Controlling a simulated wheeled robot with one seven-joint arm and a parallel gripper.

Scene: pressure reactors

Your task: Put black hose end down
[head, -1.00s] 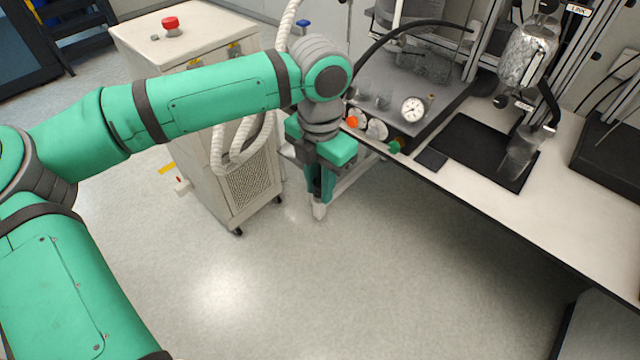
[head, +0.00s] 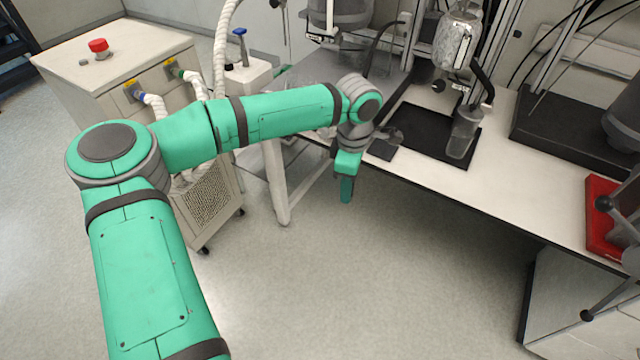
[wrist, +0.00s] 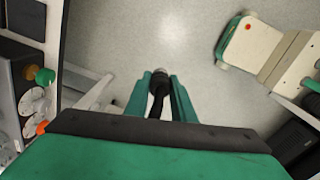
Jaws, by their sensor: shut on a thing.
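In the wrist view, my gripper (wrist: 160,88) is shut on the black hose end (wrist: 158,92), which sits between its two green fingers with a greyish tip showing. In the head view, my gripper (head: 346,190) points down over the floor just off the front edge of the bench (head: 510,190). The held hose end cannot be made out there. A dark hose (head: 384,35) arches behind my arm at the back of the bench; whether it joins the held end is hidden.
A beige wheeled unit (head: 120,60) with a red button and white hoses stands at left. On the bench are a black mat (head: 425,132), a glass vessel (head: 464,132) and a red item (head: 605,225) at right. Floor below my gripper is clear.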

